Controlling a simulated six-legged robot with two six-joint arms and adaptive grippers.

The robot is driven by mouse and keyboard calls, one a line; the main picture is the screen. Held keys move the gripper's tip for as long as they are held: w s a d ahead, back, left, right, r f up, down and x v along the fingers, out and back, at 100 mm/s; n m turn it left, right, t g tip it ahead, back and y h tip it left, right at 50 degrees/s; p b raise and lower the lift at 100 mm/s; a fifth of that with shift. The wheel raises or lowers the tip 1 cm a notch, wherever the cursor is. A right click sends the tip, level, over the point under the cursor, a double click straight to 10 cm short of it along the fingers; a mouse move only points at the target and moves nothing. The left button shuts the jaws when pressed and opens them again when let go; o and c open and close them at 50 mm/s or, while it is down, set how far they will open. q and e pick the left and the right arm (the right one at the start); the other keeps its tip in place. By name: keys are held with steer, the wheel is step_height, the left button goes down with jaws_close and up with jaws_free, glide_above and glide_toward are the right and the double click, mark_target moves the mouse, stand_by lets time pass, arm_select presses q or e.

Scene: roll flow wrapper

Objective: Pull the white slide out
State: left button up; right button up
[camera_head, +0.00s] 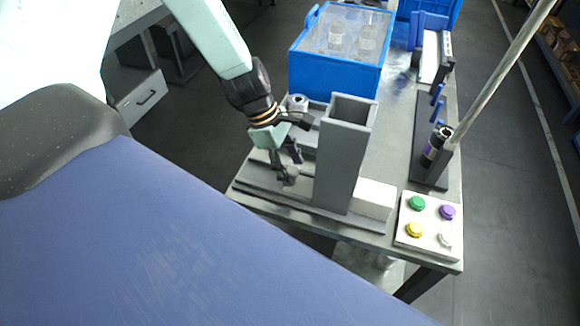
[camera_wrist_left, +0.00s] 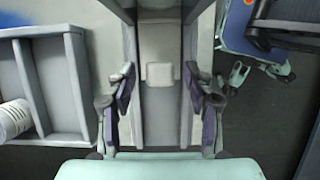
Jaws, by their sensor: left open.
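The white slide (camera_head: 373,198) sticks out as a white block at the right foot of the upright grey hopper (camera_head: 342,160). In the left wrist view a small white block (camera_wrist_left: 160,73) lies in the grey channel, centred ahead between my fingers; I cannot tell whether it is part of the slide. My left gripper (camera_head: 287,165) is on the left side of the hopper, low over the grey base. Its fingers (camera_wrist_left: 160,100) are spread on both sides of the channel, with nothing held between them. The part of the slide inside the hopper is hidden.
A blue bin (camera_head: 340,78) with clear containers stands behind. A button panel (camera_head: 427,222) is at the front right, beside a dark rack (camera_head: 432,150) with a roll. In the left wrist view a grey divided tray (camera_wrist_left: 50,70) is at left. Parts of my body show top right.

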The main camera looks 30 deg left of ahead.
arm_select(q)
steer(key=shift+r, duration=0.1)
steer(key=c, duration=0.4)
jaws_close()
